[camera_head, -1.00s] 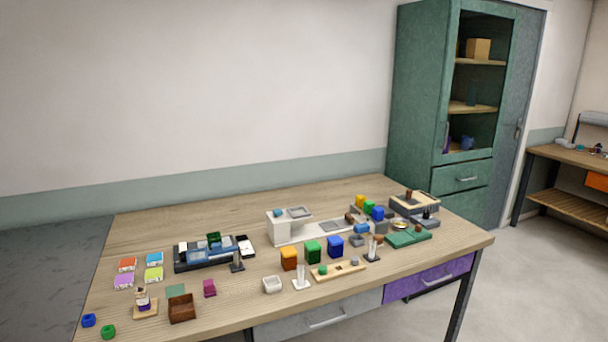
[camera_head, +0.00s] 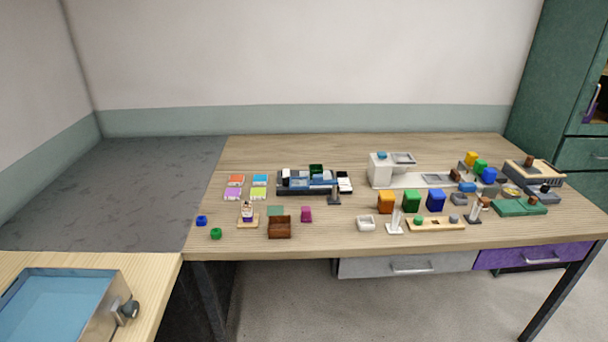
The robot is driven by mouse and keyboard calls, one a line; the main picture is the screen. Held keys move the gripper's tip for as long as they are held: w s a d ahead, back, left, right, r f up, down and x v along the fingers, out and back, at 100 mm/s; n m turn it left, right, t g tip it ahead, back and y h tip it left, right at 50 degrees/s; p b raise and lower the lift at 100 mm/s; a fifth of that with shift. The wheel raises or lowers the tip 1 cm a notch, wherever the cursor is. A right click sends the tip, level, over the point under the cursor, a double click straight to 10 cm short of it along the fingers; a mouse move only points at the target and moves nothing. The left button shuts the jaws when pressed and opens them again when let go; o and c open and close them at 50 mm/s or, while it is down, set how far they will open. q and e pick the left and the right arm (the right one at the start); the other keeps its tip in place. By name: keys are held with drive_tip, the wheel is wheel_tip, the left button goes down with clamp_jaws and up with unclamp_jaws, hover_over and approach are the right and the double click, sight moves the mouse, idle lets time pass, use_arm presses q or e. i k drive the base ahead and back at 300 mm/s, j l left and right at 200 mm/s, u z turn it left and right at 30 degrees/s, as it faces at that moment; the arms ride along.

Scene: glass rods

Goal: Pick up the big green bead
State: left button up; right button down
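A green bead-like piece (camera_head: 215,233) with a dark hole lies at the left front of the wooden table (camera_head: 330,240), close to the edge. A similar blue piece (camera_head: 201,221) lies just behind it to the left. A smaller round green piece (camera_head: 418,222) sits on a narrow wooden board (camera_head: 440,225) at the front right. Neither of my grippers shows in the head view.
A brown box (camera_head: 279,228), a small stand (camera_head: 247,217) and a magenta piece (camera_head: 306,214) are right of the beads. Orange, green and blue containers (camera_head: 411,201) stand mid-right. A side table with a blue-filled basin (camera_head: 62,300) is at the lower left.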

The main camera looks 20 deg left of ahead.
sight(215, 233)
drive_tip(key=u, duration=1.25)
drive_tip(key=i+l, duration=0.35)
drive_tip(key=i+l+u, duration=0.35)
drive_tip(key=l+u, duration=0.15)
drive_tip(key=i+l+u, duration=0.2)
drive_tip(key=l, duration=0.15)
drive_tip(key=l+u, duration=0.35)
drive_tip(key=u, duration=0.2)
